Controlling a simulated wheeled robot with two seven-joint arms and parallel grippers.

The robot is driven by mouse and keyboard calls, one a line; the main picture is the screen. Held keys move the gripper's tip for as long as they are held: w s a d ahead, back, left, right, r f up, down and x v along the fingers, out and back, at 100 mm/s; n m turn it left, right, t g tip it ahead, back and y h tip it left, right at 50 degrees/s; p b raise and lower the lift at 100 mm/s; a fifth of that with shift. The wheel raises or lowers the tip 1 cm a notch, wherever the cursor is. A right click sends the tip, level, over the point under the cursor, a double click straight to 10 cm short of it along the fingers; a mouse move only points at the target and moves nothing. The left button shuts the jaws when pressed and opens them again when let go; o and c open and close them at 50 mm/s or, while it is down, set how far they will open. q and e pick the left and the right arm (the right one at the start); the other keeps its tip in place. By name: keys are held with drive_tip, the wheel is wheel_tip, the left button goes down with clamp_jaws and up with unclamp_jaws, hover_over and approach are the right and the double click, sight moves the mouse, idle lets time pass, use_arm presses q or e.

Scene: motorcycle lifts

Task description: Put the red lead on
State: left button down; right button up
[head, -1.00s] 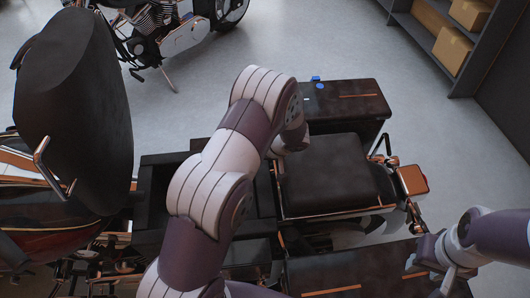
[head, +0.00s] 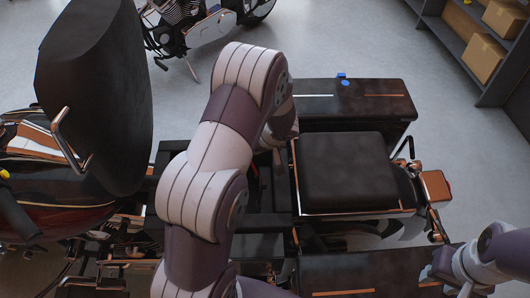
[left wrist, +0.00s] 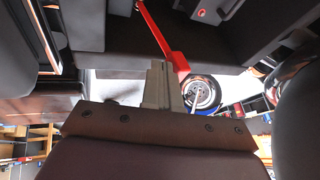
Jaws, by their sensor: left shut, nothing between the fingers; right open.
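A red lead or strip (left wrist: 158,35) runs from the top edge of the left wrist view down to an angled red end beside my left gripper (left wrist: 165,68). The gripper's grey fingers are shut; the red end is beside or behind their tips, and I cannot tell whether they touch. In the head view my left arm covers its own gripper and most of the open bay (head: 262,190) in the motorcycle. A dark part with a small red ring (left wrist: 202,12) shows at the top of the left wrist view. My right gripper (head: 436,272) is open and empty at the lower right, by the near side case.
The motorcycle's raised dark seat (head: 95,95) stands at left. A rear seat (head: 345,172), a far side case (head: 352,103) with small blue items on it and a near side case (head: 345,272) flank the bay. Shelves with boxes (head: 475,45) stand at upper right.

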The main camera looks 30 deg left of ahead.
use_arm(q)
drive_tip(key=s+a+f+t+h+p, duration=0.1)
drive_tip(key=s+a+f+p, duration=0.1)
drive_tip(key=a+f, duration=0.1)
drive_tip(key=s+a+f+h+p, duration=0.2)
drive_tip(key=a+f, duration=0.2)
drive_tip(key=a, duration=0.2)
drive_tip(key=s+a+f+t+h+p, duration=0.1)
drive_tip(key=s+a+f+p, duration=0.2)
drive_tip(key=a, duration=0.1)
drive_tip(key=shift+s+a+f+n+t+h, duration=0.1)
drive_tip(key=shift+a+f+n+t+h, duration=0.15)
drive_tip(key=shift+a+n+t+h, duration=0.1)
drive_tip(key=shift+a+f, duration=0.3)
drive_tip(key=shift+f, duration=0.5)
drive_tip(key=shift+d, duration=0.1)
